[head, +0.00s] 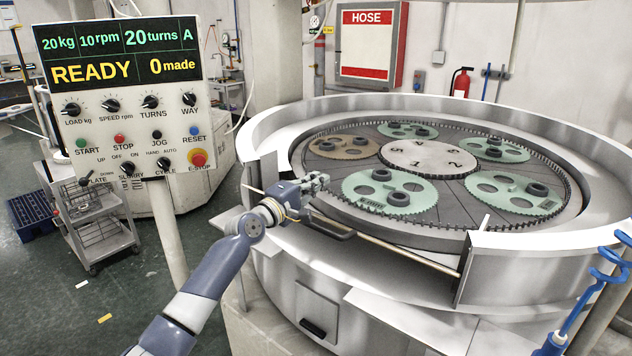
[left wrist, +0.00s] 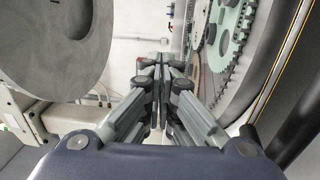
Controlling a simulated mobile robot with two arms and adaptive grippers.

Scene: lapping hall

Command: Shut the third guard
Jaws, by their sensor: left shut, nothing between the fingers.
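The round lapping machine has a pale ring wall (head: 400,105) around its plate, with a gap at the front. My left gripper (head: 318,182) is shut and empty, above the rod and near the plate's front edge, apart from the handle. Its closed fingers (left wrist: 157,75) show in the left wrist view, with the rod (left wrist: 280,65) at the right. My right gripper is not in view.
Green toothed carriers (head: 390,191) with dark rings lie on the plate around a numbered centre disc (head: 428,158). A control panel (head: 122,100) on a post reads READY. A grey cart (head: 100,215) stands left; a blue coiled hose (head: 608,268) hangs right.

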